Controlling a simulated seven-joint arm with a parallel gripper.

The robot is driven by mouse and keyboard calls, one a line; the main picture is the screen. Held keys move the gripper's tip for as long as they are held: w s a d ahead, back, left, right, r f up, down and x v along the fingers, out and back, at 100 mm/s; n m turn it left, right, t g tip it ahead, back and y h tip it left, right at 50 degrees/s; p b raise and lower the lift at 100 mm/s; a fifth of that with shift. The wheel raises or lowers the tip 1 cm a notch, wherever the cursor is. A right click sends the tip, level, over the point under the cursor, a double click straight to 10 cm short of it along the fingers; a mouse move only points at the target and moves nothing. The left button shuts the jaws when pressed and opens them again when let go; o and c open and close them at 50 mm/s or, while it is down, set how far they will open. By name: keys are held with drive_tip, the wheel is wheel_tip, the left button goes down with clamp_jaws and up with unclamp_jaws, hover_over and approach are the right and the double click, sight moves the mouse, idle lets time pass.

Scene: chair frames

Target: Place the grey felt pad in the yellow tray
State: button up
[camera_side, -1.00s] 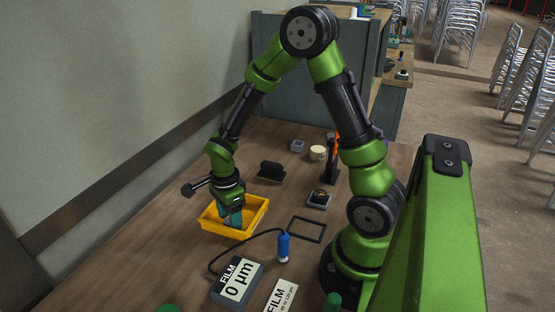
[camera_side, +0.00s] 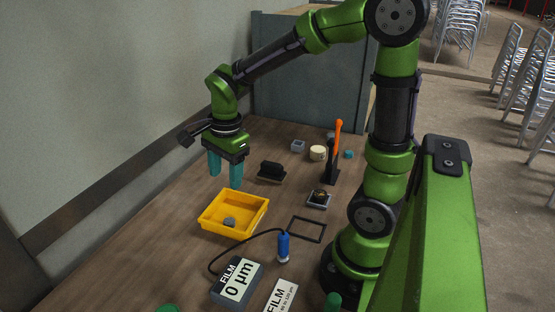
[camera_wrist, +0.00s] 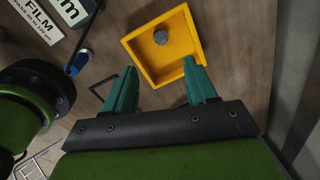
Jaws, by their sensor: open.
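The grey felt pad (camera_side: 230,222) lies inside the yellow tray (camera_side: 250,228), on its floor. In the wrist view the pad (camera_wrist: 160,38) is a small round grey piece in the tray (camera_wrist: 172,75), close to one wall. My gripper (camera_side: 225,178) hangs above and behind the tray in the side view, apart from it. Its two teal fingers are spread with nothing between them. In the wrist view the open fingers of my gripper (camera_wrist: 163,90) reach up toward the near edge of the tray.
A film gauge box (camera_side: 237,281) with a cable to a blue probe (camera_side: 283,246) stands in front of the tray. A black square frame (camera_side: 308,229), a small dark-topped block (camera_side: 319,198), a black holder (camera_side: 271,171) and an orange-handled tool (camera_side: 337,140) stand right of it.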

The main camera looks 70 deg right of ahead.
drive_tip(key=s+a+r+n+t+y, duration=0.1)
drive_tip(key=s+a+r+n+t, duration=0.1)
drive_tip(key=n, duration=0.6)
drive_tip(key=s+a+r+n+t, duration=0.3)
drive_tip(key=s+r+n, duration=0.3)
drive_tip(key=n, duration=0.3)
drive_tip(key=shift+s+r+t+y, duration=0.3)
drive_tip(key=shift+r+t+y, duration=0.1)
drive_tip(key=shift+r+t, duration=0.1)
